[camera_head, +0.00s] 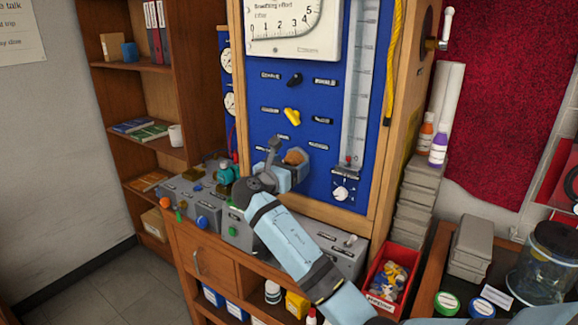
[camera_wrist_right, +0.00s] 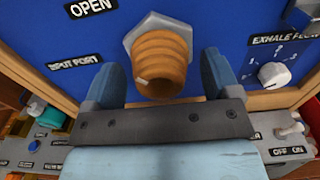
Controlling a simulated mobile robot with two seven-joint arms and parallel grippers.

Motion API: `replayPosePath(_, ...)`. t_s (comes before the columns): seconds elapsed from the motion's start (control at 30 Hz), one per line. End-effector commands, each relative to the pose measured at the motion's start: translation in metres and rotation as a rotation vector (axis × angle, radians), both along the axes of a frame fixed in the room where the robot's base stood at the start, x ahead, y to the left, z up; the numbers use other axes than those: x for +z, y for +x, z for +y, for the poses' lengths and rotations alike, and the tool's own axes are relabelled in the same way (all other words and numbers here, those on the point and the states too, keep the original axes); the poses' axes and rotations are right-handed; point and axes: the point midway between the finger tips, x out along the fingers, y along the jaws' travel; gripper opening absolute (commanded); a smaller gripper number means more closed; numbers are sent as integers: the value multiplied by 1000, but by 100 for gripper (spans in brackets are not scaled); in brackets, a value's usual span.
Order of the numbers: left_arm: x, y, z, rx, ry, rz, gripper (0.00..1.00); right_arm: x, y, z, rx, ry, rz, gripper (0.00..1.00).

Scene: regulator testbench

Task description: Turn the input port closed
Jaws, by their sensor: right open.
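The input port is a ribbed orange-brown fitting on a grey hex nut on the blue panel; it shows in the head view (camera_head: 294,157) and in the wrist view (camera_wrist_right: 160,60). An "INPUT PORT" label (camera_wrist_right: 74,62) is left of it and an "OPEN" label (camera_wrist_right: 90,8) is above left. My right gripper (camera_head: 289,172) is open in front of the port. In the wrist view its two blue fingers (camera_wrist_right: 160,80) stand on either side of the fitting, with visible gaps. Part of the port is hidden by my gripper in the head view. My left gripper is not in view.
A yellow knob (camera_head: 292,116) and a black knob (camera_head: 295,79) sit above the port. The exhale flow knob (camera_wrist_right: 274,75) is to the right. Grey control boxes (camera_head: 200,203) and a teal fitting (camera_wrist_right: 45,115) are to the lower left. A red bin (camera_head: 388,272) stands lower right.

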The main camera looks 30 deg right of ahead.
Motion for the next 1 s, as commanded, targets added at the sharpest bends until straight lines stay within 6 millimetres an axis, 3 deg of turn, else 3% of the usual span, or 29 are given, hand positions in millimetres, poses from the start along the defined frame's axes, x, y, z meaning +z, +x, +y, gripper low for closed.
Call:
replayPosePath(0.23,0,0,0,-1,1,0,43,0,0,-1,0,0,0,82)
replayPosePath(0.47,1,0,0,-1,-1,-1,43,0,0,-1,0,1,0,34)
replayPosePath(1.0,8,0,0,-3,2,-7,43,1,0,-1,-1,59,-136,34)
